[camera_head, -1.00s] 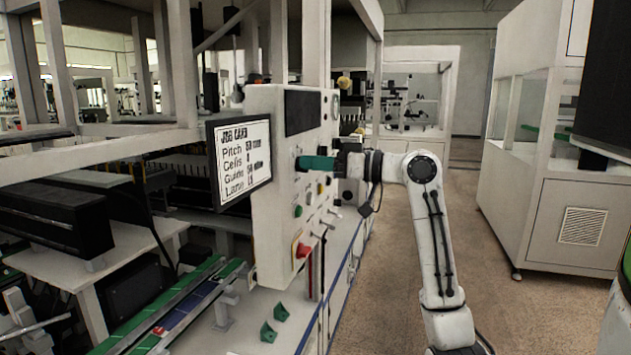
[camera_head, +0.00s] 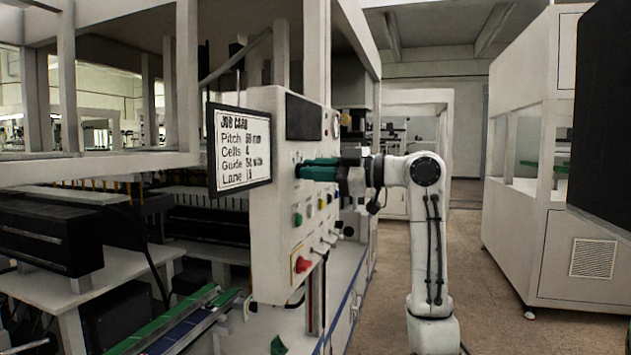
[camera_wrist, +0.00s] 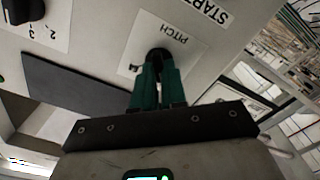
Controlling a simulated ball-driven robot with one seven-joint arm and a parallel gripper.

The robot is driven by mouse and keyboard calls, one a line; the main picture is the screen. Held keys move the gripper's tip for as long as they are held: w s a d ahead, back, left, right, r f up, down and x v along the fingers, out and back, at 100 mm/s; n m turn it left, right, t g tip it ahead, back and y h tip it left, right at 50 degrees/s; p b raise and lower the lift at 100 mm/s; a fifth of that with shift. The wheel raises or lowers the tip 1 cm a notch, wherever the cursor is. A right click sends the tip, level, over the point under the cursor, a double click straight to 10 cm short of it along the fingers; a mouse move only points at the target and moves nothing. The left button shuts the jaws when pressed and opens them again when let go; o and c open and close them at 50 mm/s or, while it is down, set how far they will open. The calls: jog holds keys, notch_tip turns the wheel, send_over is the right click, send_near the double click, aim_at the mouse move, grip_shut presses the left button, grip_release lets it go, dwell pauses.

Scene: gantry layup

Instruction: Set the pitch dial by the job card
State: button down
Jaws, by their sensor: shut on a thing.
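The job card (camera_head: 240,150) hangs in a dark frame on the left of the control panel (camera_head: 277,235). It lists Pitch, Cells, Guide and Lane; the pitch value looks like 50 or 60 mm, too blurred to settle. In the wrist view the pitch dial (camera_wrist: 158,56) is a dark round knob on a white plate marked PITCH (camera_wrist: 188,40). My gripper (camera_wrist: 158,72) has green fingers shut on this dial, hiding much of it and most of its scale. In the head view my gripper (camera_head: 303,170) reaches the panel from the right.
Another dark knob (camera_wrist: 22,10) with a numbered plate is at upper left in the wrist view. Coloured buttons, small levers and a red knob (camera_head: 302,264) sit lower on the panel. A white cabinet (camera_head: 570,240) stands at right; the aisle floor between is clear.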

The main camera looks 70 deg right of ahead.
jog(key=shift+f+n+b, duration=0.1)
jog(key=shift+n+b, duration=0.25)
jog(key=shift+n, duration=0.25)
jog(key=c, duration=1.2)
grip_release()
jog(key=s, duration=1)
jog(key=shift+s+d, duration=0.4)
